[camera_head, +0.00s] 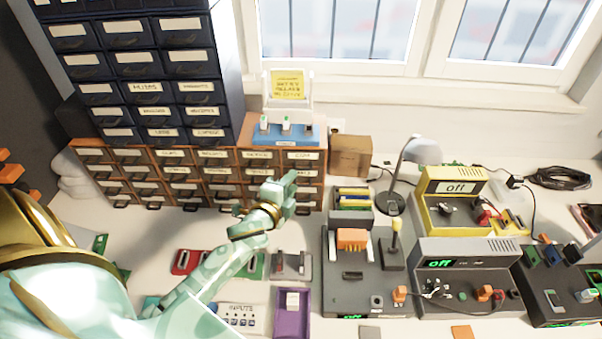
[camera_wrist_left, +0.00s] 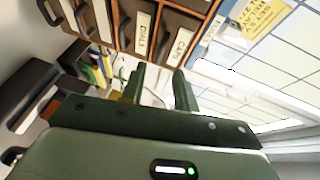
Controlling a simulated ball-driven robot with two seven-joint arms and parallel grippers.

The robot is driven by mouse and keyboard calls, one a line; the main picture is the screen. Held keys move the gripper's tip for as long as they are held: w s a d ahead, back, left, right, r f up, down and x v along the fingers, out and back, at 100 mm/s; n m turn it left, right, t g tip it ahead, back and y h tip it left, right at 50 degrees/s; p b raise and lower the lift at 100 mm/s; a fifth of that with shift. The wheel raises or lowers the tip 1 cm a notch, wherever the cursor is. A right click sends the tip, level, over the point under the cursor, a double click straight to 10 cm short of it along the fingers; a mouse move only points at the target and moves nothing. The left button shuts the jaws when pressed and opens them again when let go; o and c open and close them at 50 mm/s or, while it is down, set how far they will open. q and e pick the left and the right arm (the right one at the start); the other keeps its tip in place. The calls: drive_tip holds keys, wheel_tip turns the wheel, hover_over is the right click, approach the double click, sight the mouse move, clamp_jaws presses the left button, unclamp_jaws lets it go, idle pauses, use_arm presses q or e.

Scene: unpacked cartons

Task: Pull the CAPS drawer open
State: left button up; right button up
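The brown drawer cabinet (camera_head: 235,146) stands on the bench against the wall, with rows of labelled drawers. In the left wrist view, a drawer with a label beginning "CA" (camera_wrist_left: 180,46) lies just beyond the fingertips; the rest of its label is hard to read. It appears to be in the cabinet's right-hand column and looks closed. My left gripper (camera_head: 288,186) is in front of the cabinet's lower right part. Its two fingers (camera_wrist_left: 160,78) are apart with nothing seen between them. Whether they touch the drawer handle cannot be told. My right gripper is not in view.
A dark blue drawer cabinet (camera_head: 146,88) stands above the brown one. A cardboard box (camera_head: 350,156) is to its right. A desk lamp (camera_head: 420,150) and a yellow power supply (camera_head: 452,190) stand farther right. A purple tray (camera_head: 292,322) lies in front.

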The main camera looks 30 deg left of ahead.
use_arm(q)
drive_tip(key=d+x, duration=0.1)
drive_tip(key=x, duration=0.5)
drive_tip(key=shift+w+a+b, duration=0.25)
drive_tip(key=shift+a+b, duration=0.2)
drive_tip(key=shift+f, duration=0.1)
clamp_jaws()
